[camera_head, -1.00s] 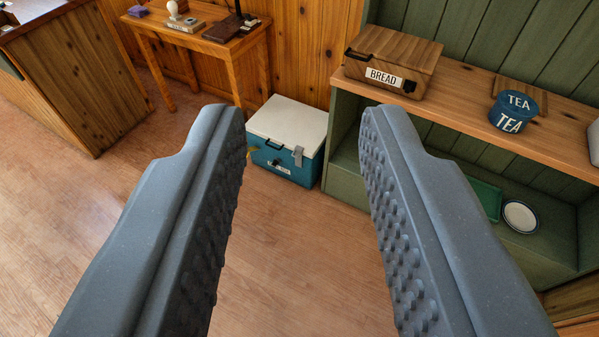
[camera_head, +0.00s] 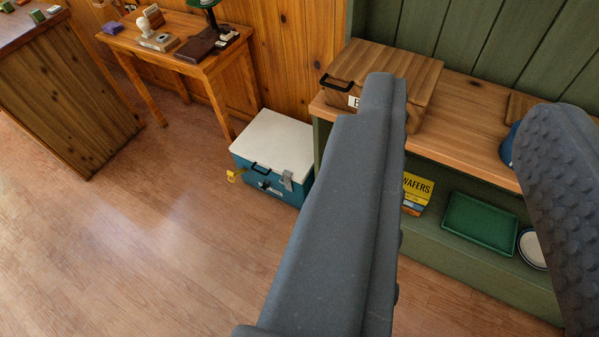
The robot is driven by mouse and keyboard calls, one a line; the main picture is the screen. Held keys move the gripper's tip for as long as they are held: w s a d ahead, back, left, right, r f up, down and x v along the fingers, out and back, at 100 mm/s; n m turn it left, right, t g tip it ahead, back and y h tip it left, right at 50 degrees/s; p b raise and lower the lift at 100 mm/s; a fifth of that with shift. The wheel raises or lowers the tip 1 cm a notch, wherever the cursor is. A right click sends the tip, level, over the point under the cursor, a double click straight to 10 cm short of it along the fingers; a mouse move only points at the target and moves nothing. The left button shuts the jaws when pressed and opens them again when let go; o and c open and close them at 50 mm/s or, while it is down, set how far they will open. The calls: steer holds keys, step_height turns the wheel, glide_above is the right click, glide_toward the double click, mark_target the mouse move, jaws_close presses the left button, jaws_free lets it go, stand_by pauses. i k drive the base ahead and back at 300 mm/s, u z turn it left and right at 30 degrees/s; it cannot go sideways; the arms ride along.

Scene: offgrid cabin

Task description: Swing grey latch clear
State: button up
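The grey latch (camera_head: 287,180) is on the front of a teal cool box with a white lid (camera_head: 277,134), near the front's right side. The box stands on the floor between the wooden table and the green shelf unit. A black handle and a yellow tag (camera_head: 234,175) show on the box. My gripper (camera_head: 465,110) is open and empty, its two dark grey fingers wide apart. It is well in front of the box and to its right in the picture, touching nothing that I can see. The left finger hides part of the shelf and bread box.
A bread box (camera_head: 350,65) sits on the green shelf unit's wooden top (camera_head: 455,135). A wafers packet (camera_head: 416,188), a green tray (camera_head: 480,222) and a plate are on the lower shelf. A wooden table (camera_head: 180,22) stands behind left. The floor (camera_head: 180,240) before the box is clear.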

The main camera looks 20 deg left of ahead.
mark_target(286, 175)
steer(key=u, duration=0.2)
steer(key=i, duration=0.85)
steer(key=u, duration=0.55)
